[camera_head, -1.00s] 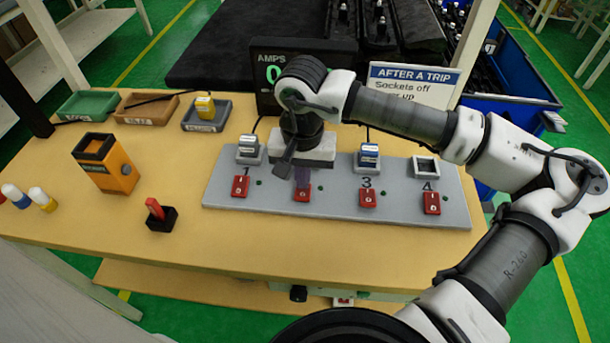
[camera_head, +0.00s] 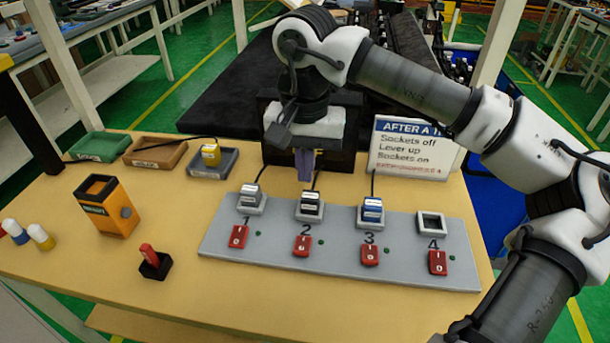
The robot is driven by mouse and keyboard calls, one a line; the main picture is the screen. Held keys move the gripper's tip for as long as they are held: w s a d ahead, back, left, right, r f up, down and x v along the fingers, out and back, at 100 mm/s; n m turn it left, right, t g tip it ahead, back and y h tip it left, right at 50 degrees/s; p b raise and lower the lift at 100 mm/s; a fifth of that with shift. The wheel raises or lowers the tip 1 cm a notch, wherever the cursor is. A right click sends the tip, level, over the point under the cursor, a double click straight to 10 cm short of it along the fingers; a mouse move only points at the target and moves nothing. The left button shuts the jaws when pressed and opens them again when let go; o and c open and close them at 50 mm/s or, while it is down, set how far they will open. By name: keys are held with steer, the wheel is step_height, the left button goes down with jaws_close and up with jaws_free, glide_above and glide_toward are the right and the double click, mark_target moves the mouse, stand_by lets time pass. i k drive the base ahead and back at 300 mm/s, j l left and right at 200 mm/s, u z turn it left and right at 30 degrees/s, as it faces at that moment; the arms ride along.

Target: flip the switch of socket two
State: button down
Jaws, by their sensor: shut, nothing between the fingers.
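The grey socket board (camera_head: 215,247) lies on the table with positions numbered 1 to 4. The red switch of socket two (camera_head: 302,245) sits below the number 2, fully in view; its rocker position is too small to tell. My gripper (camera_head: 304,175) is shut and empty, pointing down. It appears above and behind socket two in the picture, apart from the switch.
Sockets one and three hold a grey plug (camera_head: 249,195) and a blue plug (camera_head: 373,209); socket four (camera_head: 431,223) is empty. A sign (camera_head: 412,150) and a dark display box (camera_head: 268,110) stand behind. An orange tester (camera_head: 108,206) and a red lever (camera_head: 149,255) are left.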

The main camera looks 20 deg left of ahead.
mark_target(302, 247)
steer(key=k, duration=1)
